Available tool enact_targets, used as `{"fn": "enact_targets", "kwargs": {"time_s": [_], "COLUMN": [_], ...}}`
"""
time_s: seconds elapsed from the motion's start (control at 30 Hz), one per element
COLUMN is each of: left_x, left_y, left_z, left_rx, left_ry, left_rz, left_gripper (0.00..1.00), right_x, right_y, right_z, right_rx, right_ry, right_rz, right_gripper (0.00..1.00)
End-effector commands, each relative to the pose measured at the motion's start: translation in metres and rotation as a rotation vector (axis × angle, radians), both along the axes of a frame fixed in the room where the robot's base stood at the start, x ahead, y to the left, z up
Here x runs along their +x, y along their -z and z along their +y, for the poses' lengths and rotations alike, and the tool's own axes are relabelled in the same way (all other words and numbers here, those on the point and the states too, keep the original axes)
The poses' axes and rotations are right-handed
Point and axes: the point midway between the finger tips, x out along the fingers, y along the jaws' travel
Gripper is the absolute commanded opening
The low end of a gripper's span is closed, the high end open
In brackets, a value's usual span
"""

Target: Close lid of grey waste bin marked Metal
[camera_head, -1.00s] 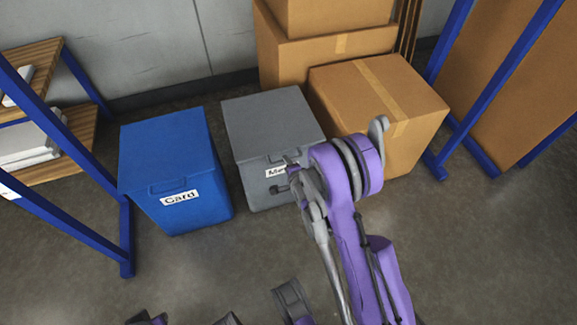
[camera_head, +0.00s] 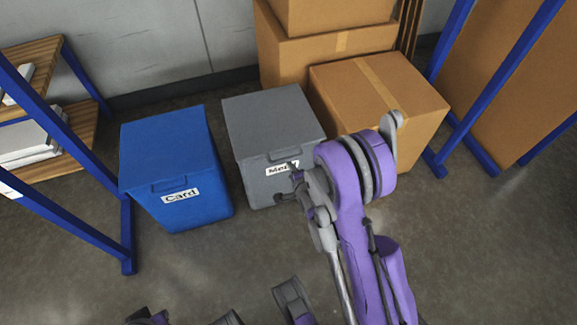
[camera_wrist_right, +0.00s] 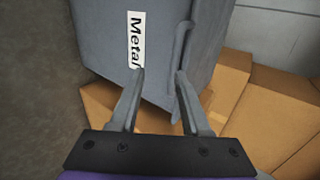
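The grey waste bin (camera_head: 262,160) stands on the floor, with a white label reading "Metal" on its front. Its lid (camera_head: 272,118) lies flat over the top and looks shut. In the right wrist view the bin (camera_wrist_right: 165,60) and its label (camera_wrist_right: 135,40) show sideways. My right gripper (camera_head: 287,184) is in front of the bin's front face, low and near its right side, partly hidden by my own arm. In the right wrist view the right gripper (camera_wrist_right: 160,73) has its fingers apart with nothing between them; I cannot tell whether they touch the bin. My left gripper is not clearly seen.
A blue bin (camera_head: 165,165) marked "Card" stands left of the grey bin. Cardboard boxes (camera_head: 385,95) stand close behind and right. Blue-framed racks (camera_head: 128,235) flank both sides. The floor in front is clear.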

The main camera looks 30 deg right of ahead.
Motion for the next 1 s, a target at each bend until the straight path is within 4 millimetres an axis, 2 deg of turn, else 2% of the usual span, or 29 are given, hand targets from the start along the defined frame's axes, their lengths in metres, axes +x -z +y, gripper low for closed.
{"fn": "enact_targets", "kwargs": {"time_s": [0.1,0.3,1.0], "left_x": [-0.001,-0.001,-0.002], "left_y": [-0.005,-0.008,-0.008], "left_z": [0.000,0.000,0.000], "left_rx": [0.000,0.000,0.000], "left_ry": [0.000,0.000,0.000], "left_rz": [0.000,-0.001,-0.001], "left_gripper": [0.00,0.00,0.00], "right_x": [-0.018,-0.036,-0.039], "right_y": [-0.015,-0.028,-0.032], "right_z": [0.004,0.009,0.011], "right_rx": [0.000,-0.001,-0.013], "right_ry": [0.000,0.000,-0.012], "right_rz": [-0.002,-0.004,0.004], "right_gripper": [0.47,0.47,0.47]}}
